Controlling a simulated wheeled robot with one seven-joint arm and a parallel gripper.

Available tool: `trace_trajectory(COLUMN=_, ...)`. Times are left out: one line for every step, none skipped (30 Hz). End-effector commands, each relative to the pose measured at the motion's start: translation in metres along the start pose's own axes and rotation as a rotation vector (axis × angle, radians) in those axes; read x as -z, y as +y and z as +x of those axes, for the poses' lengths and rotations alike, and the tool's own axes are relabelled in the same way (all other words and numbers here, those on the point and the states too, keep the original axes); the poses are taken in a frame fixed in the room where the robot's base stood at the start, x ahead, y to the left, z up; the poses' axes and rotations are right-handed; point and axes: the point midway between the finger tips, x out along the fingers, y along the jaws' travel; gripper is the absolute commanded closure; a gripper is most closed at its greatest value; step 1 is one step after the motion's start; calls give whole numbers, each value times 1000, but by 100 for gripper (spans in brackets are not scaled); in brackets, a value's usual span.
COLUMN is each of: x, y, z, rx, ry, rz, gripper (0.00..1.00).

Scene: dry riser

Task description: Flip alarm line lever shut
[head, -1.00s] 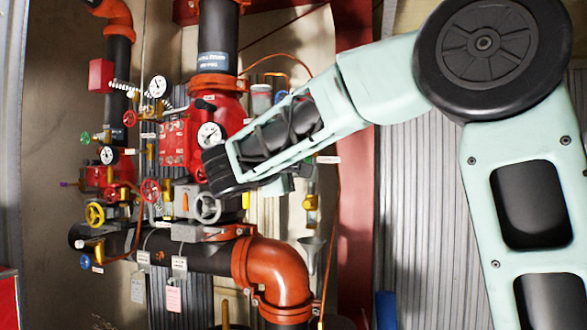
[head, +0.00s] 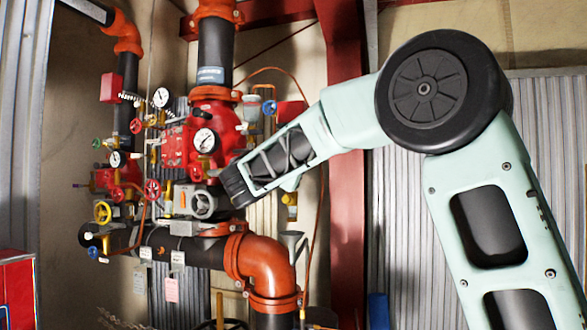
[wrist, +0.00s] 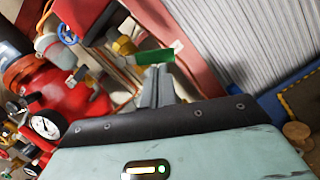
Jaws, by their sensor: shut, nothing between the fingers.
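A green lever handle (wrist: 155,57) on a small brass valve (wrist: 122,46) shows in the wrist view, top centre, with a white tag beside it. I cannot read the tag, so I cannot confirm that this is the alarm line lever. My gripper (wrist: 157,82) is shut and empty, its fingertips pointing at the green handle and just short of it in the picture. I cannot tell whether they touch. In the head view my wrist covers the area right of the red valve body (head: 215,117), and my fingers and the green handle are hidden there.
An orange pipe elbow (head: 267,262) and a funnel (head: 292,240) lie below. A red steel column (head: 346,200) stands at the right, before a corrugated wall.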

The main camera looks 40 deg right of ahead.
Motion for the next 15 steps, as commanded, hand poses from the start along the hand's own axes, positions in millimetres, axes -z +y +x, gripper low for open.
trace_trajectory(x=-1, y=-2, z=1, rx=-10, ry=-2, rz=-42, gripper=100)
trace_trajectory(x=-2, y=-2, z=1, rx=-18, ry=-2, rz=-69, gripper=100)
trace_trajectory(x=-4, y=-3, z=2, rx=-27, ry=-2, rz=-105, gripper=100)
trace_trajectory(x=-5, y=-4, z=2, rx=-33, ry=-1, rz=-131, gripper=100)
trace_trajectory(x=-6, y=-5, z=2, rx=-39, ry=-2, rz=-157, gripper=100)
trace_trajectory(x=-8, y=-6, z=3, rx=-47, ry=-2, rz=-192, gripper=100)
trace_trajectory(x=-9, y=-6, z=3, rx=-54, ry=-2, rz=-217, gripper=100)
trace_trajectory(x=-11, y=-6, z=3, rx=-60, ry=-2, rz=-241, gripper=100)
trace_trajectory(x=-13, y=-7, z=4, rx=-67, ry=-2, rz=-271, gripper=100)
trace_trajectory(x=-14, y=-7, z=4, rx=-73, ry=-2, rz=-293, gripper=100)
trace_trajectory(x=-14, y=-8, z=4, rx=-78, ry=-2, rz=-314, gripper=100)
trace_trajectory(x=-16, y=-8, z=4, rx=-86, ry=-1, rz=-342, gripper=100)
trace_trajectory(x=-17, y=-8, z=5, rx=-90, ry=-2, rz=-361, gripper=100)
trace_trajectory(x=-18, y=-8, z=5, rx=-95, ry=-2, rz=-380, gripper=100)
trace_trajectory(x=-19, y=-8, z=5, rx=-101, ry=-2, rz=-402, gripper=100)
